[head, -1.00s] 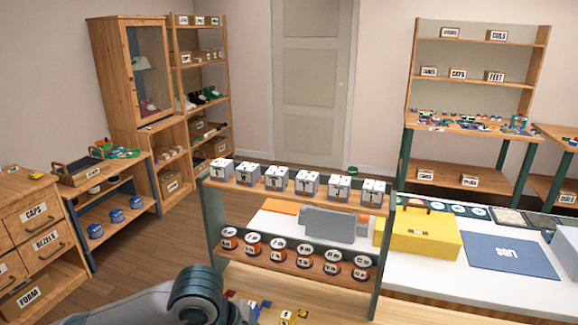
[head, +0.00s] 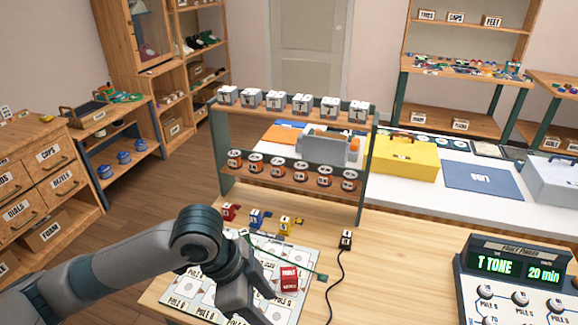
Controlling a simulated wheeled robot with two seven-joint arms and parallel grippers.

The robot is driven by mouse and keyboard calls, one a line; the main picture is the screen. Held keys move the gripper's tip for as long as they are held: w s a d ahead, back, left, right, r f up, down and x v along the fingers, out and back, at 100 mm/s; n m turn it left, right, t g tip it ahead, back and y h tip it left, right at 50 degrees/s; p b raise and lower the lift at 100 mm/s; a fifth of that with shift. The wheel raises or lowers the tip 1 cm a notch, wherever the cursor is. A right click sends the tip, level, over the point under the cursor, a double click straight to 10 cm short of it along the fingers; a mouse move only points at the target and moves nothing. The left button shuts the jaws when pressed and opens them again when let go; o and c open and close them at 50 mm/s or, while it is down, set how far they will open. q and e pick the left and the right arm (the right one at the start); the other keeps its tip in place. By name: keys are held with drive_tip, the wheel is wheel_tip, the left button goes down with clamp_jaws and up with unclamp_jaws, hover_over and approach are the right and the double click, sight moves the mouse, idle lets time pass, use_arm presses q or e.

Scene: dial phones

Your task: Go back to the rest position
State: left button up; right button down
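My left arm comes in from the left. Its gripper (head: 247,296) hangs over a white board (head: 212,258) with printed labels on the wooden table (head: 395,285). The arm hides part of the board, and the fingertips are not clear enough to tell open from shut. A red block (head: 289,279) with a white label is on the board, just right of the gripper. A thin green rod (head: 298,268) shows beside it. My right gripper is not in view.
Red (head: 229,211), blue (head: 257,217) and yellow (head: 286,223) pieces stand behind the board. A black plug (head: 346,239) with a cable is to their right. A display console (head: 520,278) stands at right. A two-tier rack (head: 372,190) stands at the table's back.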

use_arm(q)
drive_tip(key=s+d+f+n+t+h, duration=0.2)
drive_tip(key=s+f+n+t, duration=0.1)
drive_tip(key=f+n, duration=0.4)
drive_tip(key=s+a+f+n+y, duration=0.35)
drive_tip(key=s+a+f, duration=0.4)
drive_tip(key=a, duration=0.25)
drive_tip(key=s+a+f+n+y, duration=0.3)
drive_tip(key=s+a+f+n, duration=0.25)
drive_tip(key=s+a, duration=0.35)
wheel_tip(320, 180, down, 28)
drive_tip(key=m+g, duration=0.1)
drive_tip(key=s+a+f, duration=0.2)
drive_tip(key=s+f, duration=0.7)
drive_tip(key=s+a+f+g, duration=0.1)
drive_tip(key=s+f, duration=0.8)
drive_tip(key=shift+a+f, duration=0.15)
drive_tip(key=shift+a, duration=0.2)
